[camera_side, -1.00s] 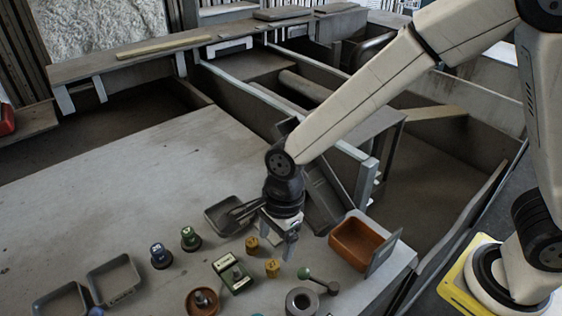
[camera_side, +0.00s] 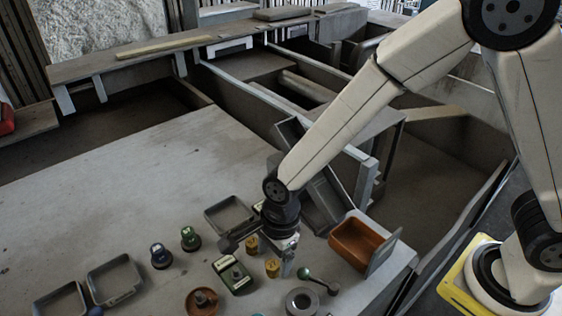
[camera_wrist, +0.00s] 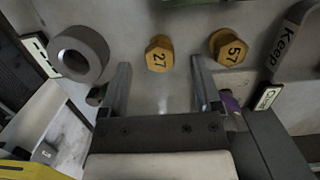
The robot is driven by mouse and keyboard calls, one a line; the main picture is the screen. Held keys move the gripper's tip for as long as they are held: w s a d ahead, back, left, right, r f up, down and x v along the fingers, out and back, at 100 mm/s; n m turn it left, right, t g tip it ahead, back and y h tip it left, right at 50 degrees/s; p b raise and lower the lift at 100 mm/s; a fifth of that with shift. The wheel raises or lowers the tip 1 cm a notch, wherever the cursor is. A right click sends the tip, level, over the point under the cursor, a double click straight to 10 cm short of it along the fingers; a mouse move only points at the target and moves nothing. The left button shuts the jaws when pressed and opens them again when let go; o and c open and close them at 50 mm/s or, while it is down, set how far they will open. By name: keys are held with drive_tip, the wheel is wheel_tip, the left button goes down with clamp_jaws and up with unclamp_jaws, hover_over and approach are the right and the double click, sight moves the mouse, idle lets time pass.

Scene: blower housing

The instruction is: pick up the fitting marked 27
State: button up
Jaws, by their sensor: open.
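The fitting marked 27 (camera_wrist: 159,53) is a small yellow hex piece standing on the table, its number readable in the wrist view. A similar fitting marked 57 (camera_wrist: 228,47) stands to its right. In the side view, the 27 fitting (camera_side: 272,268) is the nearer of the two yellow pieces, and the 57 fitting (camera_side: 251,245) is behind it. My gripper (camera_wrist: 160,80) is open and empty, with the 27 fitting ahead of the gap between its fingers. In the side view my gripper (camera_side: 288,266) is low, just right of the 27 fitting; contact cannot be told.
A grey ring (camera_side: 302,303) and a green-knobbed lever (camera_side: 318,282) lie close by. An orange bin (camera_side: 345,256) is at the right. A label plate with a knob (camera_side: 233,274) is left of the fittings. The ring (camera_wrist: 80,52) also shows in the wrist view.

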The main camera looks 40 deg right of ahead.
drive_tip(key=shift+a+f, duration=0.2)
drive_tip(key=shift+f, duration=1.25)
clamp_jaws()
